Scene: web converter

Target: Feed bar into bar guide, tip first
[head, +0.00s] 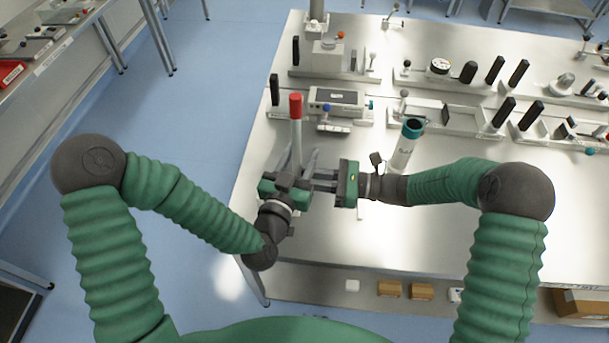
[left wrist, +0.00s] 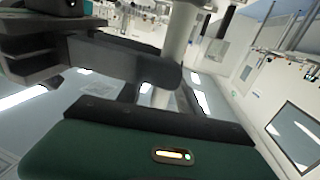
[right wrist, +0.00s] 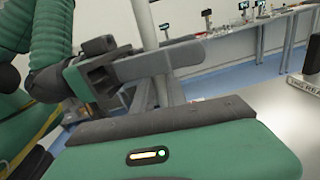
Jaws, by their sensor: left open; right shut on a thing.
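The bar (head: 296,136) is a pale rod with a red end (head: 295,105), standing nearly upright over the bench's left edge. My right gripper (head: 315,180) reaches in from the right and is shut on the bar's lower part, though the contact is partly hidden. My left gripper (head: 298,161) is open close beside the bar. A pale shaft, seemingly the bar, shows behind a dark finger in the left wrist view (left wrist: 179,38) and in the right wrist view (right wrist: 145,22). A white tilted tube with a teal-rimmed mouth (head: 402,152), seemingly the bar guide, stands right of the grippers.
The steel bench (head: 400,235) has clear room in front. Fixtures with black handles (head: 497,70) and a small display unit (head: 338,97) line its back. Small brown boxes (head: 420,291) sit below the front edge. Blue floor is open to the left.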

